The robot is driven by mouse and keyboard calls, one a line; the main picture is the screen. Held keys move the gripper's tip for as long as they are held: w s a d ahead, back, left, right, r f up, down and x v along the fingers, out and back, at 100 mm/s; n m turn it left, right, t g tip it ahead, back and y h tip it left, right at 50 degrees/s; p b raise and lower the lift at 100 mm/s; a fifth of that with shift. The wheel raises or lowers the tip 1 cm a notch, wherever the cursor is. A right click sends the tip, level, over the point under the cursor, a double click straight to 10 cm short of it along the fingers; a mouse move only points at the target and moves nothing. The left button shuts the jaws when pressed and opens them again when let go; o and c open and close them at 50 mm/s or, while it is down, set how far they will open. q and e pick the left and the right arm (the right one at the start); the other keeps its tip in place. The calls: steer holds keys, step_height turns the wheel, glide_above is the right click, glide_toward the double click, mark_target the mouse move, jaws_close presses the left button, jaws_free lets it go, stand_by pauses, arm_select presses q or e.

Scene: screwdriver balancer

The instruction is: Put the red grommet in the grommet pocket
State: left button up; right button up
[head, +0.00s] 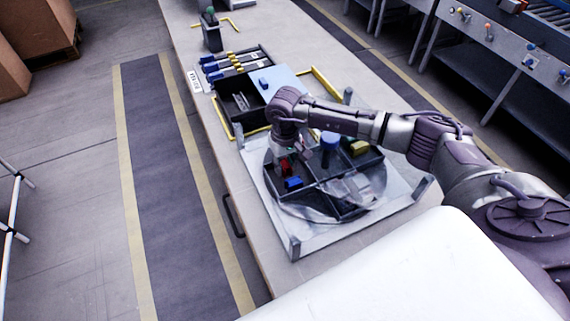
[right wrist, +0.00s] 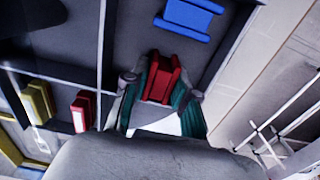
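The red grommet (right wrist: 162,78), a small flanged block, sits between the fingertips of my right gripper (right wrist: 163,82) in the right wrist view. Both teal finger pads appear to press on its sides. In the head view the red grommet (head: 285,167) shows just below my right gripper (head: 287,152), over a round dark divided tray (head: 325,209). Whether it touches the tray floor I cannot tell. I cannot tell which compartment is the grommet pocket. My left gripper is out of view.
A blue piece (head: 293,183) lies in the tray near the grommet. A blue cylinder (head: 329,139) and a yellow block (head: 360,148) are farther right. Another red piece (right wrist: 82,112) is beyond a divider. A black bin (head: 240,112) stands behind the tray. Raised divider walls cross the tray.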

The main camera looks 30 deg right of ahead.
mark_target(285, 163)
steer(key=o, duration=0.3)
steer(key=shift+o, duration=0.2)
steer(key=shift+r+p, duration=0.3)
steer(key=shift+p, duration=0.1)
step_height(285, 163, up, 12)
steer(key=b, duration=0.3)
steer(key=shift+b, duration=0.35)
steer(key=shift+f, duration=0.15)
